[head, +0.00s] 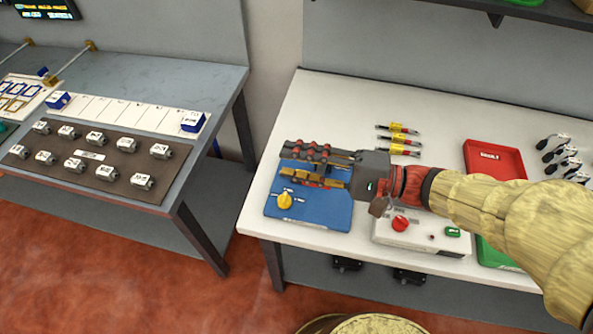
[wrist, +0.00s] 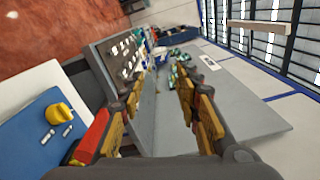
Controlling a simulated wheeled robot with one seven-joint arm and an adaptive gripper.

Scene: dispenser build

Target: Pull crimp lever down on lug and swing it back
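My gripper (head: 290,162) points left over the blue board (head: 315,215) on the white table. In the wrist view my gripper (wrist: 153,90) has its two fingers well apart, with nothing held between them. A yellow knob (head: 285,200) stands on the blue board, just below the fingers in the head view. It also shows at the left of the wrist view (wrist: 60,115), outside the fingers, beside small silver pieces (wrist: 58,134). I cannot make out a crimp lever or a lug for sure; my gripper and arm cover part of the board.
A white box (head: 405,235) with a red knob (head: 400,223) and green button stands right of the board. Red-and-yellow pieces (head: 398,140) lie behind my gripper. A red tray (head: 495,160) is at right. A grey table (head: 215,85) with a brown mat stands left, across a gap.

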